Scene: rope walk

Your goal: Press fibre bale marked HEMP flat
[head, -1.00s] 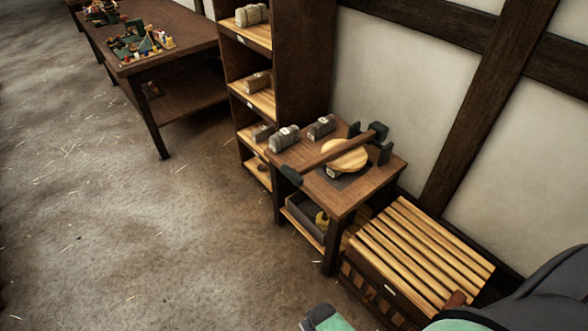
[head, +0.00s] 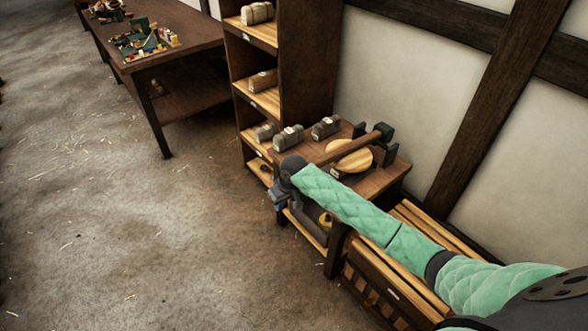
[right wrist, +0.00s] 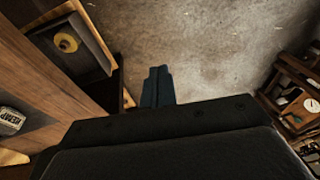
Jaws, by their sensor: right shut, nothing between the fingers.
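The bale marked HEMP (right wrist: 11,121) is at the left edge of the right wrist view, beside a dark plate. In the head view, a bale (head: 336,172) lies under the round wooden disc (head: 350,155) of the press; its label is too small to read there. The press lever (head: 350,143) slants down leftward from dark posts. My right gripper (head: 276,203) is shut and empty, in front of the table's left corner; it also shows in the right wrist view (right wrist: 157,87). My right wrist hides the lever's handle end; contact cannot be told. My left gripper is out of view.
Two more bales (head: 288,138) (head: 325,127) stand on the press table (head: 385,180). A grey box with a yellow thing (head: 325,219) is on its lower shelf. A tall shelf (head: 308,60) stands behind, a slatted crate (head: 430,222) at right.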

